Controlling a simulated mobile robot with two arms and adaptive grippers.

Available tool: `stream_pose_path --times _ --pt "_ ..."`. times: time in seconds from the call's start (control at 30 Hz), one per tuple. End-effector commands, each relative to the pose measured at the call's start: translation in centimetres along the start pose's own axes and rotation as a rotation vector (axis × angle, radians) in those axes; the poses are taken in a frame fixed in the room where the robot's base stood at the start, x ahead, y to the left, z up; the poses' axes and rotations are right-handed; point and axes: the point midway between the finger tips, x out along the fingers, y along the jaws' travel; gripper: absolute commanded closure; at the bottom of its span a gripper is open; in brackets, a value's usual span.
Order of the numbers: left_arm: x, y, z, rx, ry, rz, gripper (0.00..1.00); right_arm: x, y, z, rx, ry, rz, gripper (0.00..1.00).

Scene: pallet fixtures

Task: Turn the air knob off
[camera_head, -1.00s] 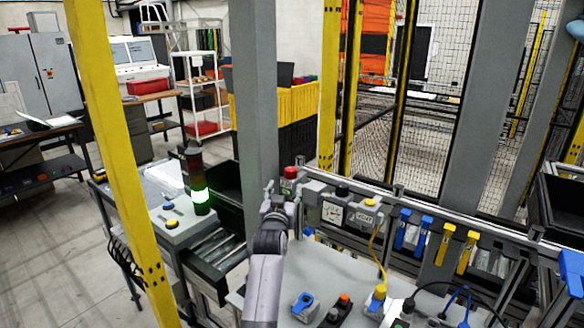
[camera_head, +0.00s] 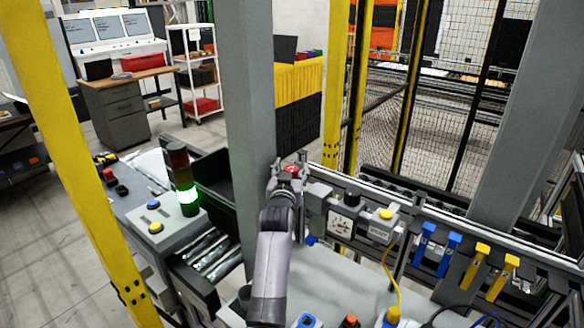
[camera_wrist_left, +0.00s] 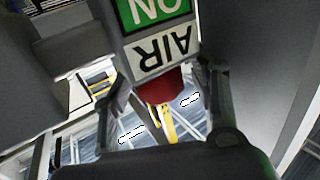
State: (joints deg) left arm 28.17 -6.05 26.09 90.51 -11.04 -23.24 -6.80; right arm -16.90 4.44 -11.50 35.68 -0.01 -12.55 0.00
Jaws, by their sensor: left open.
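The air knob (camera_head: 292,170) is a small red piece at the left end of the grey rail fixture. In the left wrist view the red knob (camera_wrist_left: 162,90) sits under an upside-down white AIR label (camera_wrist_left: 163,57) and a green ON sign (camera_wrist_left: 160,10). My left gripper (camera_head: 285,183) is right at the knob and partly covers it in the head view. In the wrist view its open fingers (camera_wrist_left: 165,95) stand on either side of the knob; contact cannot be told. My right gripper is not in view.
A grey post (camera_head: 250,110) rises just left of my left gripper. A gauge (camera_head: 343,223) and a box with a yellow button (camera_head: 382,225) sit right of the knob on the rail. A lit signal tower (camera_head: 184,185) stands left. Blue and yellow clips (camera_head: 450,255) hang farther right.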

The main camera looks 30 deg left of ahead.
Motion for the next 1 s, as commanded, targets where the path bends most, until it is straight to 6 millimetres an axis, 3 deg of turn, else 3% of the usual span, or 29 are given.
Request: stream_pose_path --times 0.27,0.77,1.0 --pt "0.0 0.0 0.0 0.0 0.001 0.0 0.6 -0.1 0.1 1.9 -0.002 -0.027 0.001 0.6" --pt "0.0 0.0 -0.1 0.0 0.001 0.0 0.94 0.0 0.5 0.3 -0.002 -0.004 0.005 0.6" --pt "0.0 -0.1 -0.1 0.003 0.003 0.015 0.95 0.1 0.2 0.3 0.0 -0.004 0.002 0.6"
